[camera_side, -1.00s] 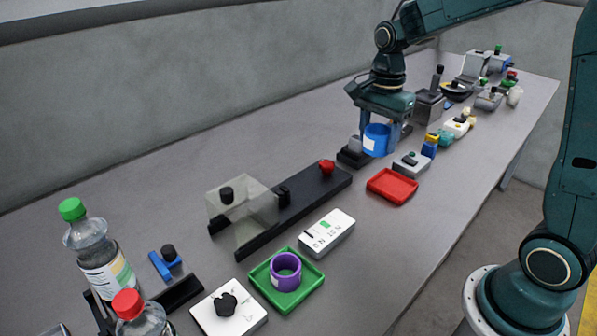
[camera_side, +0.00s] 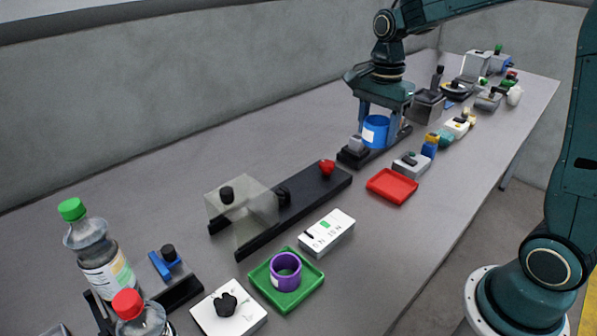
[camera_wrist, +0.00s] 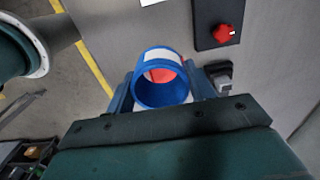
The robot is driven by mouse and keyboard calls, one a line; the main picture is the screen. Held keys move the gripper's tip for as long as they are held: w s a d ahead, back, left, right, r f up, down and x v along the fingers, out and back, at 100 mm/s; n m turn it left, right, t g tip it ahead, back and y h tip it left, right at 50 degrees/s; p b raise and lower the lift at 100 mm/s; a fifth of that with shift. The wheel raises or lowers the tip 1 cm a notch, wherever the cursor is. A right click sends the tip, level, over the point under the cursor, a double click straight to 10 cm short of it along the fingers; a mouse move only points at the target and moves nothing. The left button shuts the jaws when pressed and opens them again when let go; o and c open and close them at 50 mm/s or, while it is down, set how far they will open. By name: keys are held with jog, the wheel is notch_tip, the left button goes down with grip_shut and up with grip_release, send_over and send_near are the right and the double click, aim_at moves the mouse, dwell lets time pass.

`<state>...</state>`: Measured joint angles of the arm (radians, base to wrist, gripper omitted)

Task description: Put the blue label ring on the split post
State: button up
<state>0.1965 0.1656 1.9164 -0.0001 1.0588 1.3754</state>
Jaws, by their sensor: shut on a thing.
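The blue label ring (camera_side: 375,131) has a white label on its side. My gripper (camera_side: 384,124) is shut on it, with a finger on either side, and holds it over a long dark base (camera_side: 379,153). The ring also shows in the wrist view (camera_wrist: 161,99), between the fingers, its open end toward the camera. A grey block (camera_side: 356,143) stands at the near left end of the dark base, beside the ring; it also shows in the wrist view (camera_wrist: 220,76). I cannot make out the split post clearly; the ring and fingers hide part of the base.
A red tray (camera_side: 391,198) and a grey box with a dark button (camera_side: 411,163) lie at the right. A dark rail with a red knob (camera_side: 327,167) lies at the near left. A purple ring (camera_side: 286,266) sits in a green tray (camera_side: 259,284). Several devices crowd the far end.

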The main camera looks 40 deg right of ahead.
jog(key=w+a+r, duration=0.2)
jog(key=w+a, duration=0.3)
jog(key=w, duration=0.3)
jog(key=r, duration=0.1)
send_over(282, 189)
jog(key=shift+s+a, duration=0.1)
jog(key=shift+a, duration=0.05)
notch_tip(282, 189, down, 20)
jog(key=shift+r, duration=0.1)
dwell(0.8)
jog(key=o, duration=1)
jog(key=shift+f, duration=0.2)
jog(key=shift+o, duration=0.2)
